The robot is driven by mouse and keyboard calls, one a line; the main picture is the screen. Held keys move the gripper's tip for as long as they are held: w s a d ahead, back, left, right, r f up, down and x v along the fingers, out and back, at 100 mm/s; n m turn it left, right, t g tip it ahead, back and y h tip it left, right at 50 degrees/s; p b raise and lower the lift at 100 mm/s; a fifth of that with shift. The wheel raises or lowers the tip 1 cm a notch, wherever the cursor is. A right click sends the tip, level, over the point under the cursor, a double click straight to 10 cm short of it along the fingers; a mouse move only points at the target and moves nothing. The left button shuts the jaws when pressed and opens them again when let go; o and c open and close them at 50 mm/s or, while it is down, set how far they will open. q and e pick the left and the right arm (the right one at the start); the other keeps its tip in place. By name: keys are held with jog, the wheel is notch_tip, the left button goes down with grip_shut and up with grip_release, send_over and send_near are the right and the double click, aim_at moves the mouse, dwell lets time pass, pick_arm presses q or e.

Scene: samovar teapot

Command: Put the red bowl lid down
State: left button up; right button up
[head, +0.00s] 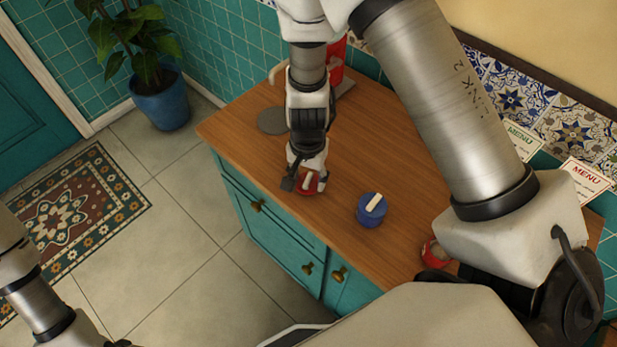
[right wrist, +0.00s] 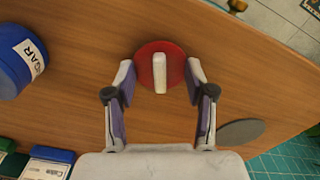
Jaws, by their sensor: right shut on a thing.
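The red bowl lid (head: 308,184), a round red disc with a white bar handle, is at the counter's front edge region in the head view. It also shows in the right wrist view (right wrist: 146,70). My right gripper (head: 306,172) is shut on the lid, with its fingers at opposite sides of the rim. The lid is low over the wooden counter; I cannot tell whether it touches. A red bowl (head: 432,256) with brownish contents stands at the right, partly hidden by my right arm. My left gripper is out of view.
A blue sugar jar (head: 371,212) with a white handle stands right of the lid. A grey disc (head: 272,121) lies behind it, near a red vessel (head: 337,62). Tea boxes (right wrist: 45,163) show in the right wrist view. Bare counter (head: 345,150) surrounds the lid.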

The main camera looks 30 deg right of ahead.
aim_at(308, 179)
jog(key=shift+w, duration=0.1)
jog(key=o, duration=1)
jog(key=shift+s+r, duration=0.15)
jog(key=shift+s, duration=0.05)
jog(key=shift+w, duration=0.1)
jog(key=shift+r, duration=0.45)
notch_tip(308, 179, up, 11)
jog(key=p, duration=0.1)
jog(key=shift+p, duration=0.3)
